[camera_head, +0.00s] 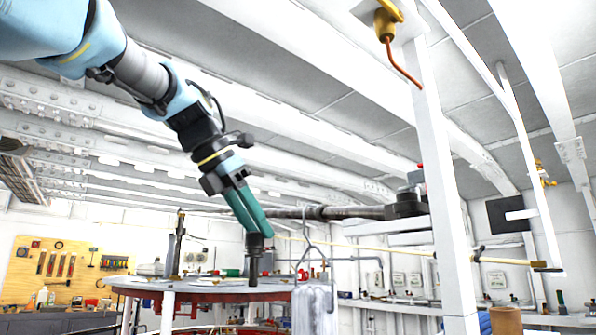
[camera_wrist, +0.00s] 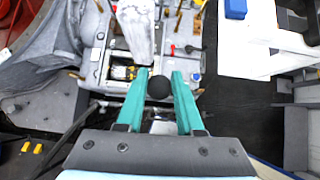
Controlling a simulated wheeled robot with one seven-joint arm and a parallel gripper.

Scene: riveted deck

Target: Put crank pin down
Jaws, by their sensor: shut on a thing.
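The crank pin (camera_head: 254,264) is a dark, slim, roughly upright cylinder with a wider top. My gripper (camera_head: 254,230) has teal fingers, points downward and is shut on the pin's top. In the wrist view, the pin's round black end (camera_wrist: 159,88) sits between the two teal fingers (camera_wrist: 161,76). In the head view, the pin's lower end overlaps the red-edged round table (camera_head: 200,291); I cannot tell whether it touches anything. The rest of the pin's length is hidden in the wrist view.
A white post (camera_head: 441,170) stands right of my gripper. A dark horizontal bar (camera_head: 350,212) runs behind the gripper at finger height. A tool board (camera_head: 70,268) is at far left.

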